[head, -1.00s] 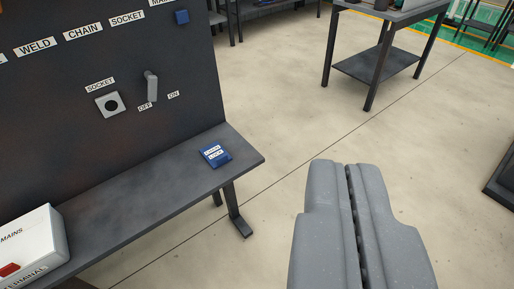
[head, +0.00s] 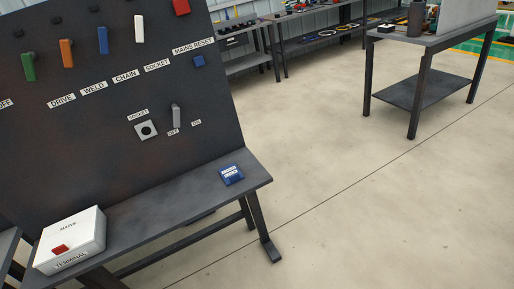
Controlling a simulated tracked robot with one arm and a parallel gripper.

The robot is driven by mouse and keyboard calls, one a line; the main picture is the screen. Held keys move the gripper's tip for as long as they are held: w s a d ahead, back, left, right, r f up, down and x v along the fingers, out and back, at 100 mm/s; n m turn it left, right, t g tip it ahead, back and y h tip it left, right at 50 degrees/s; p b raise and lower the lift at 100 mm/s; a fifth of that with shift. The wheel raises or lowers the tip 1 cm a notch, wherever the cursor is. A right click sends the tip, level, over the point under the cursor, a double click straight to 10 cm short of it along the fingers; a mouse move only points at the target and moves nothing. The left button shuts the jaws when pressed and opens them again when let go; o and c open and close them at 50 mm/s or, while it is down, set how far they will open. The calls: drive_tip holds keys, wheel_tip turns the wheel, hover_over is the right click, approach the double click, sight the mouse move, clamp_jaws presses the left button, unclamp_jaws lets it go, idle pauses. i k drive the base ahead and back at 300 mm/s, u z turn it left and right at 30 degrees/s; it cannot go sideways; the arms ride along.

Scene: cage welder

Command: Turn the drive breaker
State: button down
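The tilted dark panel (head: 90,150) fills the left of the view. A label reading DRIVE (head: 61,101) is on it, in a row with WELD, CHAIN and SOCKET. Four coloured levers hang in a row above the labels. The green lever (head: 28,67) is up and left of the DRIVE label and seems to go with it. The orange lever (head: 66,53), blue lever (head: 102,40) and white lever (head: 139,28) follow to the right. All point down. My gripper is not in view.
A shelf below the panel (head: 150,205) holds a white terminal box (head: 72,238) with a red switch and a blue lock block (head: 231,174). A grey OFF/ON handle (head: 176,116) stands upright beside a socket (head: 146,130). A table (head: 430,45) stands right; the floor between is clear.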

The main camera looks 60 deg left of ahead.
sight(27, 59)
drive_tip(key=u, duration=0.1)
drive_tip(key=k, duration=1.4)
drive_tip(key=u, duration=1.15)
drive_tip(key=i, duration=1)
drive_tip(key=u, duration=1.7)
